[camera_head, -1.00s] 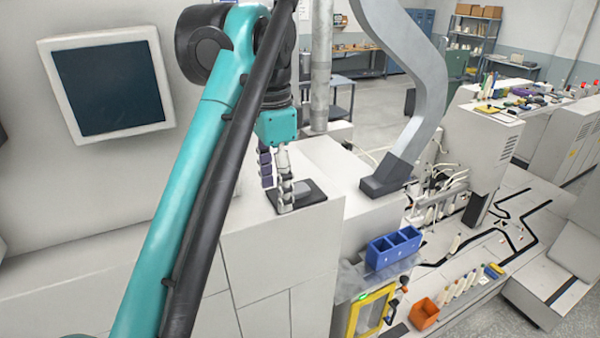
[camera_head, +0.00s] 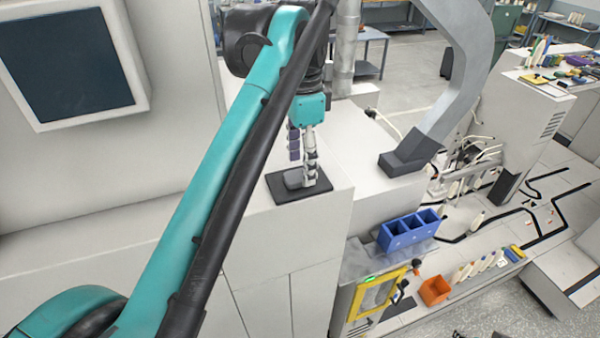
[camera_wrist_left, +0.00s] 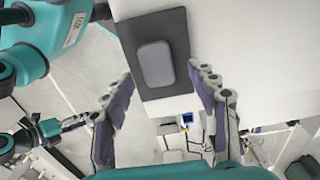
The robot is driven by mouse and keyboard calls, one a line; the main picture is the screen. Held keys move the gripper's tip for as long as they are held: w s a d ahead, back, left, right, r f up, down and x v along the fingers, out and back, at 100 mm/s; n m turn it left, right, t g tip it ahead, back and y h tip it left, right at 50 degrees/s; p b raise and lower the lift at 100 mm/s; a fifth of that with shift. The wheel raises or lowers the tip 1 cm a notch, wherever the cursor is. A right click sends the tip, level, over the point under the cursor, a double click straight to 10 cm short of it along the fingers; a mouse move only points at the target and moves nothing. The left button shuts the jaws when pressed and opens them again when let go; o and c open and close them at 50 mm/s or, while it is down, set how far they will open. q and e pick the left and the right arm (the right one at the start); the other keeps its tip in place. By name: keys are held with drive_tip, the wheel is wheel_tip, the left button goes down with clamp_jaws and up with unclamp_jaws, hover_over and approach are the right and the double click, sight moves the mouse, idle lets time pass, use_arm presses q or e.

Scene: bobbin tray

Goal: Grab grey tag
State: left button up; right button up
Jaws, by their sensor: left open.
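The grey tag (camera_head: 293,180), a small rounded block, lies on a dark square pad (camera_head: 287,195) on top of a white cabinet. In the head view the near finger partly covers it. My left gripper (camera_head: 303,169) points down above the pad, fingers apart and nothing between them. In the left wrist view the tag (camera_wrist_left: 155,64) lies flat on the pad (camera_wrist_left: 168,22), between the lines of the two open fingers and apart from both. The left gripper (camera_wrist_left: 161,74) shows there with its dark finger pads spread wide.
A grey curved duct (camera_head: 455,85) comes down on the cabinet to the right of the pad. A screen (camera_head: 70,62) is on the wall at left. A blue bin (camera_head: 408,232) and an orange bin (camera_head: 435,291) stand lower right. The white top around the pad is clear.

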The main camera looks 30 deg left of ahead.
use_arm(q)
drive_tip(key=shift+w+f, duration=0.15)
drive_tip(key=shift+f, duration=0.65)
drive_tip(key=shift+s, duration=0.5)
drive_tip(key=shift+w, duration=0.3)
drive_tip(key=c, duration=1)
drive_tip(key=shift+s, duration=0.1)
drive_tip(key=shift+r, duration=0.15)
